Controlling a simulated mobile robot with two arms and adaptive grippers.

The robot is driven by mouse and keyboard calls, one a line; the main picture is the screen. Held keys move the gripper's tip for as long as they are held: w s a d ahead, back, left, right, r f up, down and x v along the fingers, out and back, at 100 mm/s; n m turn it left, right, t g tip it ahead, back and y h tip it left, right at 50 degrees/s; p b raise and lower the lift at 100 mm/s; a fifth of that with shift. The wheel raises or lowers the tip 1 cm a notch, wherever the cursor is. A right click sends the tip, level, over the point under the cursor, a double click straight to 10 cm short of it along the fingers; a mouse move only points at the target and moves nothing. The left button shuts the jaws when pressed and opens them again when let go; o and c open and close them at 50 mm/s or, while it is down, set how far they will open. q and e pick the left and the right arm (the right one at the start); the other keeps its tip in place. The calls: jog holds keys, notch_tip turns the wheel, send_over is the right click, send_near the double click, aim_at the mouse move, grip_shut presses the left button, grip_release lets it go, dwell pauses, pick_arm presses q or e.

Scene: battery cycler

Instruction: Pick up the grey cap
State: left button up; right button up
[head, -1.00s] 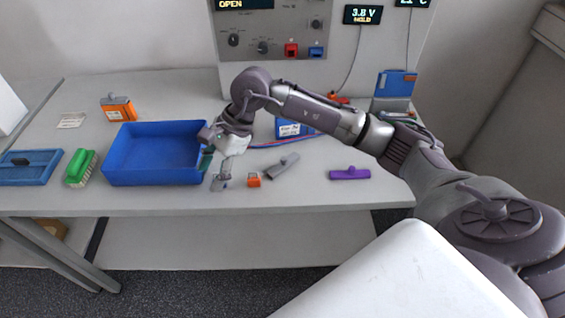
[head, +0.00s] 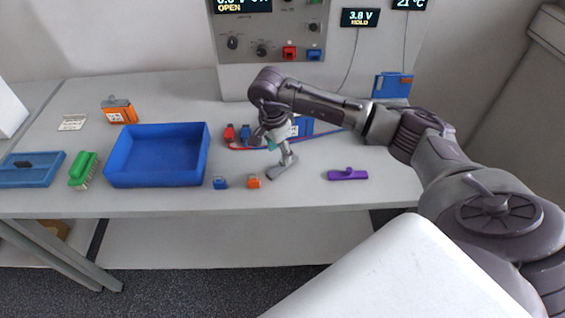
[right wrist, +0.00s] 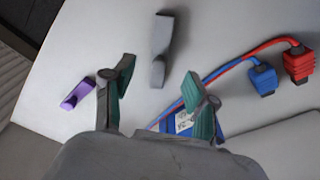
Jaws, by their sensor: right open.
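The grey cap (head: 280,174), a long flat piece, lies on the table right of the small orange clip. In the right wrist view the grey cap (right wrist: 160,48) lies ahead of the fingers, its near end by the gap between them. My right gripper (head: 284,152) is over the cap and hides part of it. The right gripper (right wrist: 160,79) shows its teal-padded fingers apart, with nothing held. My left gripper is not in view.
A purple cap (head: 347,174) lies to the right. A blue clip (head: 220,183) and an orange clip (head: 253,181) lie left, beside the blue bin (head: 155,178). Red (right wrist: 299,62) and blue (right wrist: 262,76) plugs with cables lie behind, near a blue battery (head: 303,127).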

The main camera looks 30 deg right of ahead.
aim_at(279, 169)
jog(key=f+p, duration=0.1)
jog(key=f, duration=0.1)
jog(key=d+f+p, duration=0.1)
jog(key=f, duration=0.1)
jog(key=shift+f, duration=0.2)
jog(key=shift+w+f, duration=0.1)
jog(key=shift+f, duration=0.15)
jog(key=c, duration=1)
